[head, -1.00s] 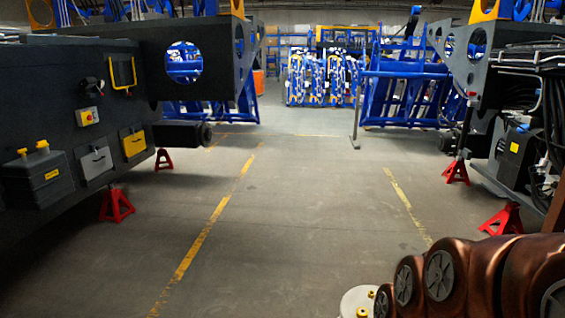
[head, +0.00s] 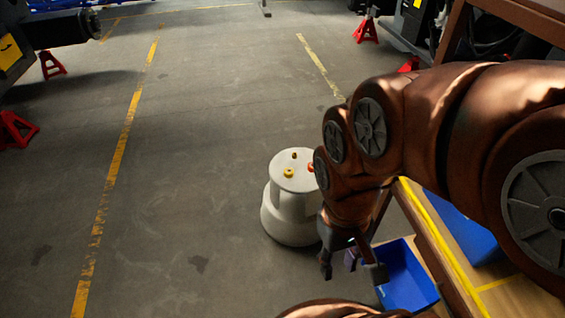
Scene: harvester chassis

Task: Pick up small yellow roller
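A white round step stool (head: 288,215) stands on the floor near the middle of the head view. A red-orange piece (head: 311,167) lies at the right of the top, partly hidden by my arm. My gripper (head: 350,272) points down, to the right of and nearer than the stool. Its fingers are apart, and I see nothing held.
A blue bin (head: 408,282) is just right of my gripper, by a wooden rack (head: 440,250) with yellow tape. Another blue bin (head: 462,226) is on the rack. Red stands (head: 16,132) hold machinery at the sides. The floor left of the stool is clear.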

